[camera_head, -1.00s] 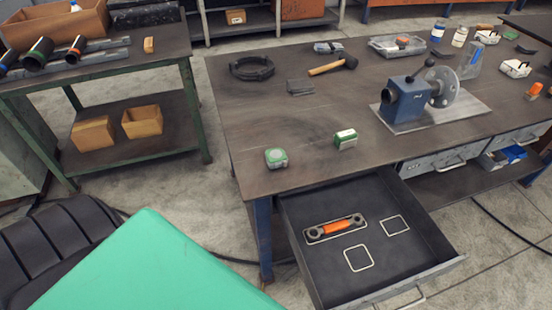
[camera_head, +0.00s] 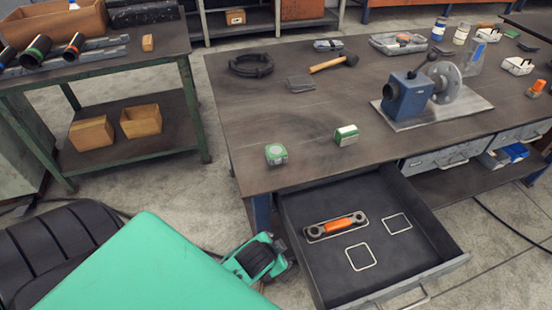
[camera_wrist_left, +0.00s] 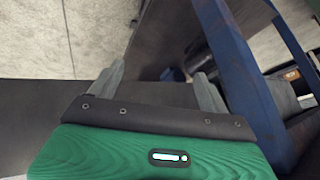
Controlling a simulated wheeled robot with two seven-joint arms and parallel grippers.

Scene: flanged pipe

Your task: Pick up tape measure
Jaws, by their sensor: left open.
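The tape measure (camera_head: 276,154), a small green case with a pale round face, sits on the workbench (camera_head: 255,120) near its front left corner. My left arm shows below the bench's front edge, left of the open drawer, with its green and black wrist in the head view. The left gripper (camera_wrist_left: 157,80) is open and empty in the left wrist view, with its two grey fingers apart near the blue table leg (camera_wrist_left: 235,80). It is lower than the tape measure and apart from it. The tape measure is not visible in the wrist view. My right gripper is not in view.
A green and white box (camera_head: 346,135) stands right of the tape measure. A hammer (camera_head: 335,64), a black coil (camera_head: 251,66) and a blue vise-like fixture (camera_head: 405,98) are farther back.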

